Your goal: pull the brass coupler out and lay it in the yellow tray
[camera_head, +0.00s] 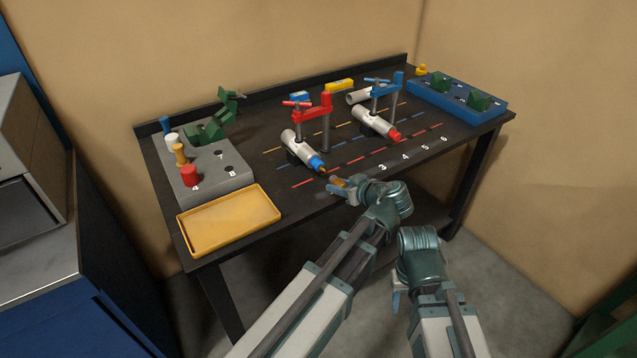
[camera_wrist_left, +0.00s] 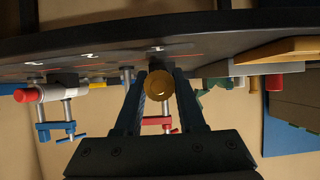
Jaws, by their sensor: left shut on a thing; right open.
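The brass coupler (camera_head: 338,183) is between the fingers of my left gripper (camera_head: 341,187), at the table's front edge. In the left wrist view the coupler (camera_wrist_left: 159,87) shows as a round brass end, and the gripper (camera_wrist_left: 160,95) is shut on it. It is close to the blue-ended pipe (camera_head: 303,149), held under a red clamp; a small orange-brown tip shows at that blue end. I cannot tell how wide the gap is. The yellow tray (camera_head: 230,216) lies empty at the table's front left. My right gripper (camera_head: 397,296) is open and low, in front of the table.
A grey block (camera_head: 225,182) with several coloured pegs stands behind the tray. A second pipe (camera_head: 372,121) with a red end sits under a blue clamp (camera_head: 385,90). A blue tray with green blocks (camera_head: 457,98) is at the right. The table between block and pipes is mostly clear.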

